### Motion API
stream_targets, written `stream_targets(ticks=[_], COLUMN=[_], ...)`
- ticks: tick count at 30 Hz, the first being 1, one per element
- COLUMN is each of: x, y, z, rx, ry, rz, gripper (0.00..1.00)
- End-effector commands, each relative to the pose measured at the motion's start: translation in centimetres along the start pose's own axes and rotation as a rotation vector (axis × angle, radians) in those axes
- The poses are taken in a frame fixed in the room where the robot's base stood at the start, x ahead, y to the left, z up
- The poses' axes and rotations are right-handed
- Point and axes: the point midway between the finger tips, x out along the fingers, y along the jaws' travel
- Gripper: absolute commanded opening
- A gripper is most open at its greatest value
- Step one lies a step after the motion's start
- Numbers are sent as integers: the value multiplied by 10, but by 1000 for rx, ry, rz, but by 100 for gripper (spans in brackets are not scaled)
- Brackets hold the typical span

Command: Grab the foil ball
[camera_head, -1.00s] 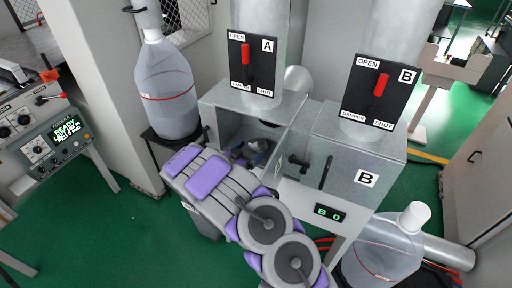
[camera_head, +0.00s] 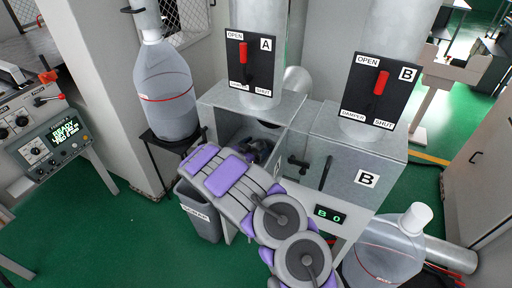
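No foil ball can be made out in this view. My arm reaches from the bottom centre up into the open front of the metal box under damper panel A (camera_head: 251,63). My gripper (camera_head: 262,148) is at the dark opening of that box (camera_head: 232,112), small and partly hidden by my arm and the box's shadow. I cannot tell whether its fingers are open or shut, or whether they hold anything.
Box B (camera_head: 350,160) stands to the right, its front closed, with a "B 0" display (camera_head: 328,214) below. A grey scrap bin (camera_head: 199,212) stands under my arm at left. Large clear bottles stand at left (camera_head: 165,90) and lower right (camera_head: 385,250). Green floor is free at lower left.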

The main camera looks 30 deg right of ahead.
Motion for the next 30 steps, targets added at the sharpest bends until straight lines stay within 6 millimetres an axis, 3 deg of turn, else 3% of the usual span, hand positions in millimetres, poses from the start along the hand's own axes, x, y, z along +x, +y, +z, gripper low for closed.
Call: stream_targets(ticks=[2,14,23,30], x=[0,0,0,-5], y=[1,1,1,1], z=[1,1,-2,-30], rx=[-1,-1,0,3], ry=[-1,-2,-1,1], rz=[2,3,2,2], gripper=[83,45,45,45])
